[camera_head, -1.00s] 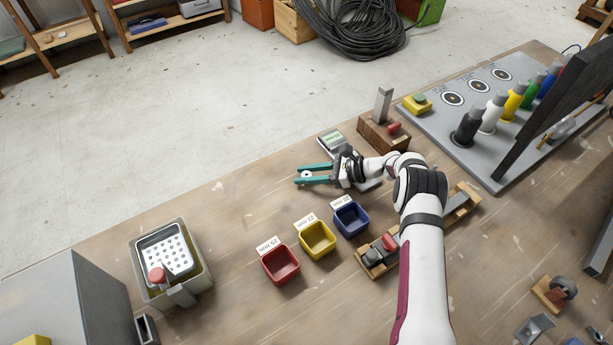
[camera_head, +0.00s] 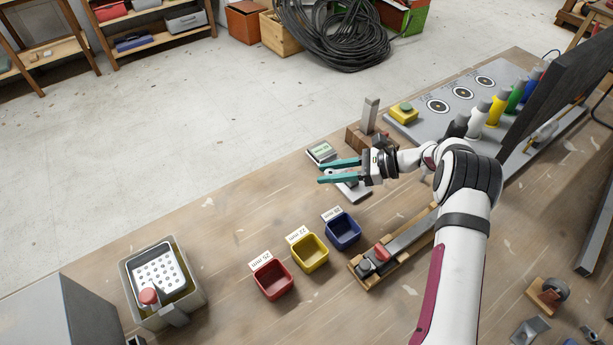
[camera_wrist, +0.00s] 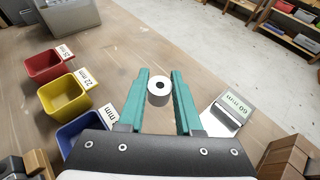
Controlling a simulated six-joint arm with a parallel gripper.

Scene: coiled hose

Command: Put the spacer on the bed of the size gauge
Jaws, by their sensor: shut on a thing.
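My gripper (camera_head: 322,171) has two teal fingers and is shut on the spacer (camera_wrist: 158,91), a short white ring with a dark hole. The spacer is held near the fingertips, its hole facing the wrist camera. It also shows in the head view (camera_head: 332,171), partly hidden by the fingers. The size gauge (camera_head: 321,152) has a small greenish display and a grey metal bed, partly hidden by my gripper in the head view. In the wrist view the gauge (camera_wrist: 231,107) lies right of the fingers, its display reading about 60 mm. The spacer appears apart from the bed.
Red (camera_head: 272,279), yellow (camera_head: 309,252) and blue (camera_head: 343,231) bins with size labels stand left of the gauge. A wooden rack (camera_head: 368,272) lies nearer me. A wooden block with a metal upright (camera_head: 371,114) stands behind my gripper. The table's left middle is clear.

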